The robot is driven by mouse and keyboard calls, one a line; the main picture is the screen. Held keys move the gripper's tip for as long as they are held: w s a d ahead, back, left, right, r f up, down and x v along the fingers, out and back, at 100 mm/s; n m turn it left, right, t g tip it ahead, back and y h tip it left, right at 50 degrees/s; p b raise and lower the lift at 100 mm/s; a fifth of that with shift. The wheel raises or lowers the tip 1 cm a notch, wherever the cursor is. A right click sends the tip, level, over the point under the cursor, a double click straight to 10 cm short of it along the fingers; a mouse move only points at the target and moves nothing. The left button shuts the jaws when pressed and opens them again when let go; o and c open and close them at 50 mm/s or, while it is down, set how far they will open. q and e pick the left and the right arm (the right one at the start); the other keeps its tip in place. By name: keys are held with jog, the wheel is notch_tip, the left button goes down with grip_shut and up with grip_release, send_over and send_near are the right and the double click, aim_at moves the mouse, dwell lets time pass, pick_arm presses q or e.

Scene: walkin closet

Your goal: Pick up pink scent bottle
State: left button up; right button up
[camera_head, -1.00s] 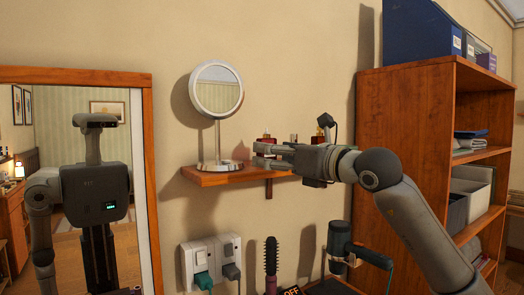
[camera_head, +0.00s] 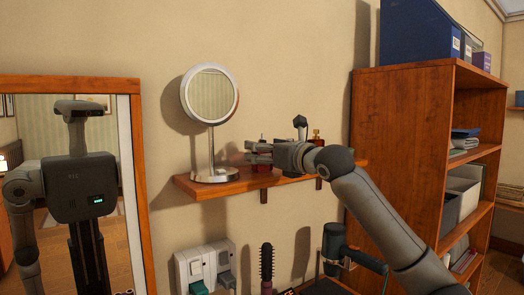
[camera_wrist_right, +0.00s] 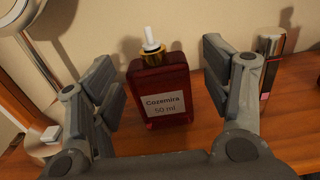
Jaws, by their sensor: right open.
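My right gripper (camera_head: 258,153) is open at the wall shelf, reaching in from the right. In the right wrist view, a dark red bottle (camera_wrist_right: 161,90) stands upright between its spread fingers, apart from both. It has a gold collar, a white nozzle and a label reading "Cozemira 50 ml". A second slim bottle (camera_wrist_right: 268,48), with a shiny cap and a pinkish lower part, is partly hidden behind the finger on the right. I cannot tell for certain which is the pink scent bottle. In the head view the gripper covers much of the shelf items. My left gripper is not in view.
A round mirror on a stand (camera_head: 210,95) stands at the left of the wooden shelf (camera_head: 215,187). A gold-topped bottle (camera_head: 317,136) is right of the gripper. Sockets and a hair brush (camera_head: 266,262) are below. A tall bookcase (camera_head: 400,140) is at right.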

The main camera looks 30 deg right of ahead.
jog(key=shift+w+a, duration=0.15)
jog(key=shift+w, duration=0.55)
jog(key=shift+c, duration=0.2)
jog(key=c, duration=1.2)
jog(key=shift+r, duration=0.1)
